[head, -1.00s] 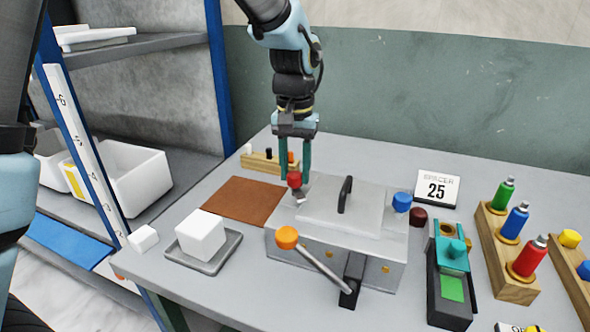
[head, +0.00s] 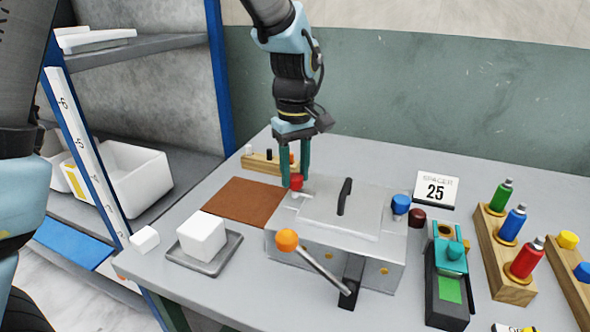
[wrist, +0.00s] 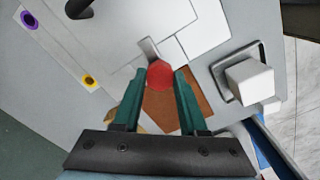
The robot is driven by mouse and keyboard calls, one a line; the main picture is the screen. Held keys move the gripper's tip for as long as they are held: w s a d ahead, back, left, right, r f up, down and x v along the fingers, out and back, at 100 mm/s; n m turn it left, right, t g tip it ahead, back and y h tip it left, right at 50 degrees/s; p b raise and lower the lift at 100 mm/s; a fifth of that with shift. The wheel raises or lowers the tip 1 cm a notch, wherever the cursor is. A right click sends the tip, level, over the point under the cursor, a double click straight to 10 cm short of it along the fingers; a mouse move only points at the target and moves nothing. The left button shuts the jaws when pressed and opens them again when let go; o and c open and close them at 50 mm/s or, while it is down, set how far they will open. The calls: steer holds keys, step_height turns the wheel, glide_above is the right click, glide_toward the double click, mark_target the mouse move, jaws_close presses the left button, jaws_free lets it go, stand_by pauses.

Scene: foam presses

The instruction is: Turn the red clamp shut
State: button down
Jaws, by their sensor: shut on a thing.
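The red clamp (head: 296,182) has a round red knob at the back left corner of a grey metal press box (head: 285,246). My gripper (head: 295,183) points down at that corner with its green fingers on the knob. In the wrist view the red knob (wrist: 160,74) sits between the tips of my gripper (wrist: 159,80), with a short metal arm beside it. The jaws are shut on the knob. The press lid (head: 330,212) with its black handle (head: 345,195) lies flat on the box. A blue knob (head: 401,204) is at the box's right side.
An orange-knobbed lever (head: 287,240) sticks out at the box's front. A white foam block (head: 201,236) on a grey tray stands left. A brown mat (head: 243,201) lies behind. Right are a teal device (head: 447,270), a "25" card (head: 437,189) and bottles in a wooden rack (head: 505,262).

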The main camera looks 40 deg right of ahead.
mark_target(295, 176)
steer(key=shift+n, duration=0.5)
steer(key=shift+c, duration=2.2)
jaws_free()
step_height(295, 176, up, 11)
steer(key=b, duration=0.2)
steer(key=shift+f, duration=0.1)
